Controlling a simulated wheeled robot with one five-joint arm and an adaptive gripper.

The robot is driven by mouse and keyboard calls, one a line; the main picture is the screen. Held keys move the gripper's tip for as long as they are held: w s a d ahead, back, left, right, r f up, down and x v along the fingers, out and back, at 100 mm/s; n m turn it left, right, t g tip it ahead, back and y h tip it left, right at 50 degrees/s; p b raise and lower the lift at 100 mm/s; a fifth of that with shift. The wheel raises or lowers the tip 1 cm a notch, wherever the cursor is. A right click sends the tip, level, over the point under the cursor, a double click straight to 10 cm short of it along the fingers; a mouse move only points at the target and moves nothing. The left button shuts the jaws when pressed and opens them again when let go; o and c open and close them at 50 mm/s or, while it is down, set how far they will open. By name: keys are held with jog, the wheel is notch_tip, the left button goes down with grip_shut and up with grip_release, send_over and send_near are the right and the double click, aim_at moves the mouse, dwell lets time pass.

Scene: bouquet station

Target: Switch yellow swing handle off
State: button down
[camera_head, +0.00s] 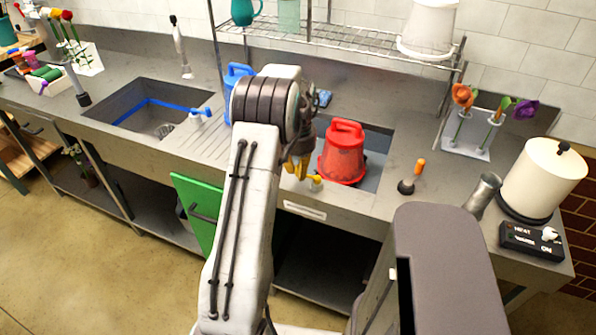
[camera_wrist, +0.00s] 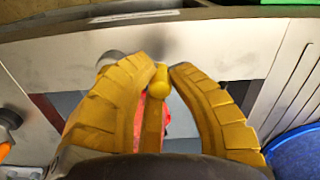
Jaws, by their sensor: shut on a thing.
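The yellow swing handle (camera_head: 315,179) is at the front rim of the right sink, beside a red bucket (camera_head: 343,152). My gripper (camera_head: 297,168) has yellow fingers and is at the left end of this handle. In the wrist view the handle's rounded yellow end (camera_wrist: 159,80) sits between the two fingertips of my gripper (camera_wrist: 163,72). The fingers are shut on it near their tips. My arm hides part of the sink front and the far end of the handle in the head view.
A blue jug (camera_head: 238,78) stands behind my arm. An orange-handled tool (camera_head: 416,172) stands on the counter right of the bucket. A green door (camera_head: 196,207) hangs open below.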

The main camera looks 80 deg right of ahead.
jog(key=shift+d+f+m, duration=0.1)
jog(key=shift+m, duration=0.2)
jog(key=c, duration=1.2)
grip_release()
jog(key=shift+o, duration=0.2)
notch_tip(320, 180, up, 12)
dwell(0.4)
jog(key=shift+d, duration=0.1)
